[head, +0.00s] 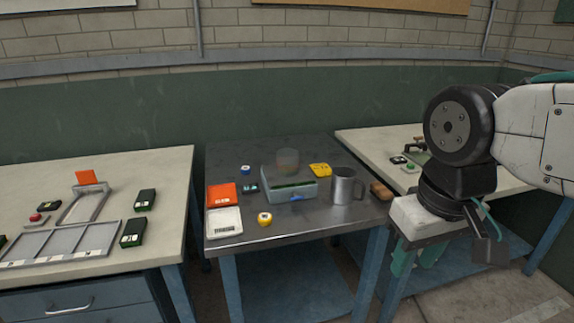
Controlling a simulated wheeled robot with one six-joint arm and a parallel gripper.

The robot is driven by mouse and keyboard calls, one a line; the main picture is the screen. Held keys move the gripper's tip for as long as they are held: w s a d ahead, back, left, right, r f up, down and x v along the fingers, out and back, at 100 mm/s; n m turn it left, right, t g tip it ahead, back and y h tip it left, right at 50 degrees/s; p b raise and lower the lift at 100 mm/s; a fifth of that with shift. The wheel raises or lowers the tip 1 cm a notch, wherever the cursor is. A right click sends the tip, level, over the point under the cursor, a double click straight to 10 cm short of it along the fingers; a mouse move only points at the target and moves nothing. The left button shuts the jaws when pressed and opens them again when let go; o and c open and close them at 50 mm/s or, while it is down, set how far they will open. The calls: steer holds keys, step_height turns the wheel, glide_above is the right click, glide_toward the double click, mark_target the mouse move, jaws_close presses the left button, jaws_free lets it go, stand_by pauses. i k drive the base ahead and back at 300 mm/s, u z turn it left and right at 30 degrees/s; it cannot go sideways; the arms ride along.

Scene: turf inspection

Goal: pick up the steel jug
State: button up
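The steel jug (346,187) stands upright on the dark metal table in the middle, near its right side. It is a grey cylinder with a handle on its right. My gripper (417,264) hangs at the right of the head view, beyond the table's right edge and apart from the jug. Its two teal fingers point down with a gap between them, and nothing shows between them. Its white body hides part of the fingers.
The dark table (300,228) also holds a grey-green box (289,191), a clear cup (288,161), an orange-and-white case (224,222), a yellow tape measure (265,219) and a brown block (381,191) close beside the jug. Pale benches stand left (100,247) and right (365,142).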

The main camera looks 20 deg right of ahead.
mark_target(342, 192)
steer(key=k, duration=0.4)
steer(key=z, duration=0.8)
steer(key=i, duration=1.35)
steer(key=u, duration=0.25)
